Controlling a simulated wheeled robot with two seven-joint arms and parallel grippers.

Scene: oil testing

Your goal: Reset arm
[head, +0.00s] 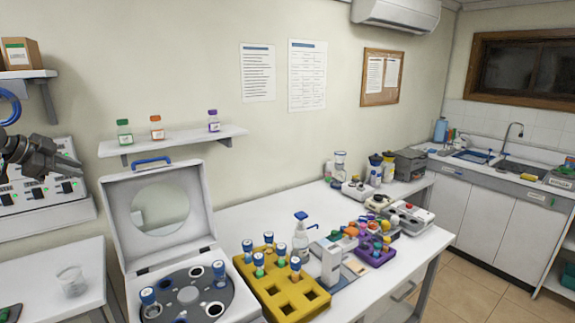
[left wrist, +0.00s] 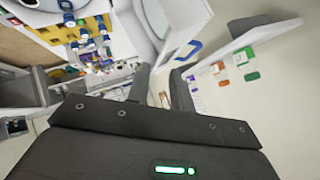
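My left gripper (head: 72,168) is at the left edge of the head view, raised in front of the wall and a white panel with knobs. In the left wrist view its two dark fingers (left wrist: 161,88) stand apart with nothing between them, so it is open and empty. It touches none of the bench items. My right gripper is in neither view.
An open-lidded centrifuge (head: 185,295) holds blue-capped tubes. A yellow rack (head: 283,298) with several tubes stands right of it, and a purple rack (head: 376,252) beyond. A wall shelf (head: 175,139) carries three bottles. A beaker (head: 72,282) stands on the left table.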

